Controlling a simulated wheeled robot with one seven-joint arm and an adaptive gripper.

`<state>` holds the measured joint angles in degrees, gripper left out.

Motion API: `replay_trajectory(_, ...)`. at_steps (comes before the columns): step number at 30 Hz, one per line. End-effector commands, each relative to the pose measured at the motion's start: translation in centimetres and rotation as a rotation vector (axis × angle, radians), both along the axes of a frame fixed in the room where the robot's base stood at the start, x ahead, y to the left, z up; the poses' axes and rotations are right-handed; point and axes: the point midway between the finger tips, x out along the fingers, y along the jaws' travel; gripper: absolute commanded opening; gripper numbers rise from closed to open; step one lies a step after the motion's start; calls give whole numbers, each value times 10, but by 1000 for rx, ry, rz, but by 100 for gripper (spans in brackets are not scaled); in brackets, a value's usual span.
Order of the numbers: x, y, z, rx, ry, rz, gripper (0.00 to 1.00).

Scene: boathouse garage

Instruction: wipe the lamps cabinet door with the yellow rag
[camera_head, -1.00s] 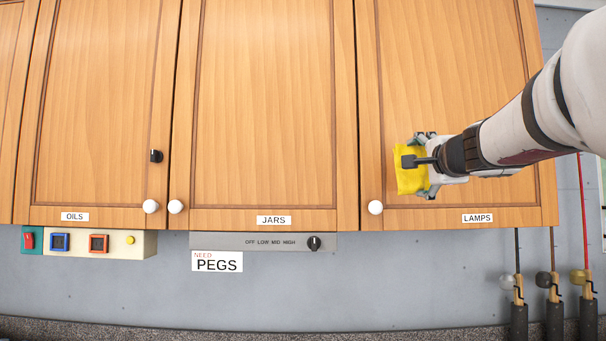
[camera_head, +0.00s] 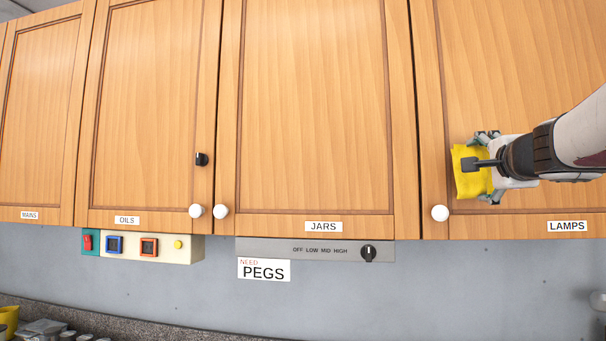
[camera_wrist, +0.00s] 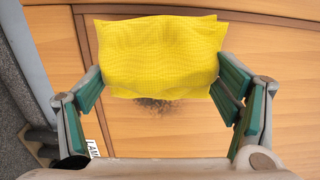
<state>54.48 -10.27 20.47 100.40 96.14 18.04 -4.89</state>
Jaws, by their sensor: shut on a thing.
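The lamps cabinet door (camera_head: 520,90) is wooden and closed, with a white knob (camera_head: 440,213) and a LAMPS label (camera_head: 567,226). My gripper (camera_head: 480,168) is at its lower left, above and right of the knob. It is shut on the yellow rag (camera_head: 469,172), which lies in front of the door. In the wrist view the rag (camera_wrist: 160,55) spreads between the green-padded fingers. A dark smudge (camera_wrist: 157,105) shows on the door just below the rag's edge. Whether the rag presses on the wood is unclear, and it hides part of the door.
The jars door (camera_head: 315,110), oils door (camera_head: 150,110) and mains door (camera_head: 40,120) are closed to the left. Below are a switch box (camera_head: 190,252), a dial panel (camera_head: 280,249) and a PEGS sign (camera_head: 264,271).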

Motion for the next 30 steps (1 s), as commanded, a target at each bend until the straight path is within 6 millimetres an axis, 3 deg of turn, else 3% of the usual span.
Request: replay_trajectory(30,10,-2,0,-1,0,2,60)
